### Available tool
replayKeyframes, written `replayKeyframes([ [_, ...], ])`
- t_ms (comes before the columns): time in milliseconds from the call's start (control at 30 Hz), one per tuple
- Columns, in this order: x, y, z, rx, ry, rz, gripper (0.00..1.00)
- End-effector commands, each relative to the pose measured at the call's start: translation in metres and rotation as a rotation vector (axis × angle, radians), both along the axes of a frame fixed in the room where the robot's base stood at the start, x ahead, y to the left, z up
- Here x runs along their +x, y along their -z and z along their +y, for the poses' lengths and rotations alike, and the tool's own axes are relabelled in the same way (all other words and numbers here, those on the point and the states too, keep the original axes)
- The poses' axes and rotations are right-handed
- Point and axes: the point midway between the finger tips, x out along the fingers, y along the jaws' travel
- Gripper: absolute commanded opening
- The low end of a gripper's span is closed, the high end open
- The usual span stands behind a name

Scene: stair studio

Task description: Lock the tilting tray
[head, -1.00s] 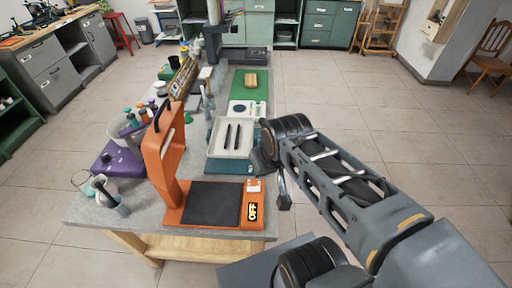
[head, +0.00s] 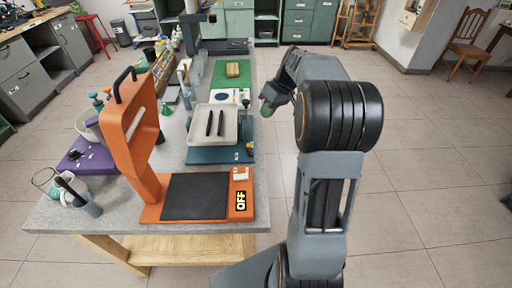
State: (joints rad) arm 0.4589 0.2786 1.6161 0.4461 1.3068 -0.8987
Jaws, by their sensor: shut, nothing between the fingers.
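The tilting tray (head: 198,127) is a white shallow tray on a teal base (head: 215,156), on the bench behind the orange press-like device.
A green mat (head: 222,76) with a tan block (head: 232,69) lies behind. Bottles and cups crowd the bench's left side.

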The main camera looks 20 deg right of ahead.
Motion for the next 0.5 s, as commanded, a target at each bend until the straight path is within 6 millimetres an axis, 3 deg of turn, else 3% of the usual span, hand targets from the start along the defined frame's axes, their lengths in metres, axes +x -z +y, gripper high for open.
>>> replayKeyframes([
  [33, 0.01, 0.021, -0.017, 0.03, -0.015, -0.009, 0.0],
  [200, 0.028, 0.049, -0.051, 0.1, -0.079, -0.06, 0.0],
  [500, 0.035, 0.06, -0.067, 0.133, -0.112, -0.094, 0.0],
])
